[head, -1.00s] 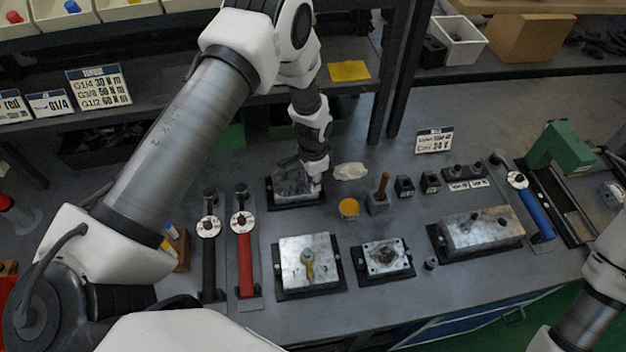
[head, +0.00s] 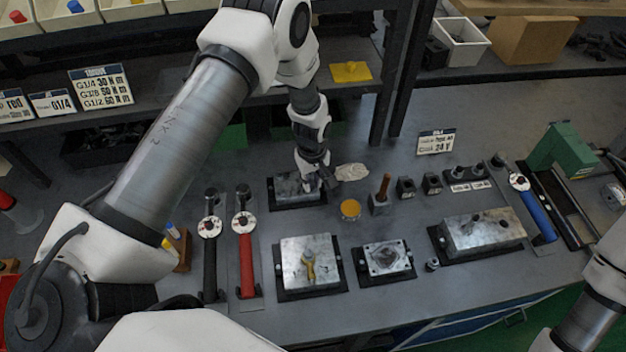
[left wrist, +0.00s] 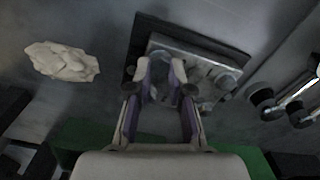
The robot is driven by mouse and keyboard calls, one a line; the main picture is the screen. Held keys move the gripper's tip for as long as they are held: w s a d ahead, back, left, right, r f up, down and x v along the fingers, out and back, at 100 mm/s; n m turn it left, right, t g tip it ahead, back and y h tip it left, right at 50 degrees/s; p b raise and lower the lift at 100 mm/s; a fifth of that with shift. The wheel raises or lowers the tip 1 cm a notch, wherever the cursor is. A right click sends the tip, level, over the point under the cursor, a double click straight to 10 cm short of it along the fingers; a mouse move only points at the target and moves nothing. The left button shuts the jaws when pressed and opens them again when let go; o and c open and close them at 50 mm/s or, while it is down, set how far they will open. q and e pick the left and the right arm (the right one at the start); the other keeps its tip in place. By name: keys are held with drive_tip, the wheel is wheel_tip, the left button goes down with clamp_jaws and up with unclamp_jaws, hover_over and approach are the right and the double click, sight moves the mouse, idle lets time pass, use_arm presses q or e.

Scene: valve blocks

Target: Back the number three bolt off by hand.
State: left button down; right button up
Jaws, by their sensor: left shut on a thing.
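A metal valve block (head: 287,188) lies on a dark base plate at the back of the bench, and it fills the upper middle of the left wrist view (left wrist: 195,57). Several round bolt heads (left wrist: 226,82) show on it; I cannot read their numbers. My left gripper (head: 316,184) points down at the block's right end. In the left wrist view its two pale fingertips (left wrist: 160,70) are at the block's edge, shut on a bolt that is mostly hidden between them. My right arm shows at the right edge, its gripper out of view.
A crumpled pale cloth (head: 351,172) and a yellow-topped round tin (head: 350,209) are close right of the gripper. Black and red-handled torque wrenches (head: 245,262) lie front left. More blocks (head: 310,248) stand in front. A dark shelf post (head: 403,75) rises behind.

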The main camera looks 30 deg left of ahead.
sight(312, 185)
use_arm(q)
drive_tip(key=n, duration=0.3)
drive_tip(key=shift+s+n, duration=0.1)
drive_tip(key=shift+n, duration=0.3)
drive_tip(key=c, duration=1)
unclamp_jaws()
wheel_tip(312, 185, up, 12)
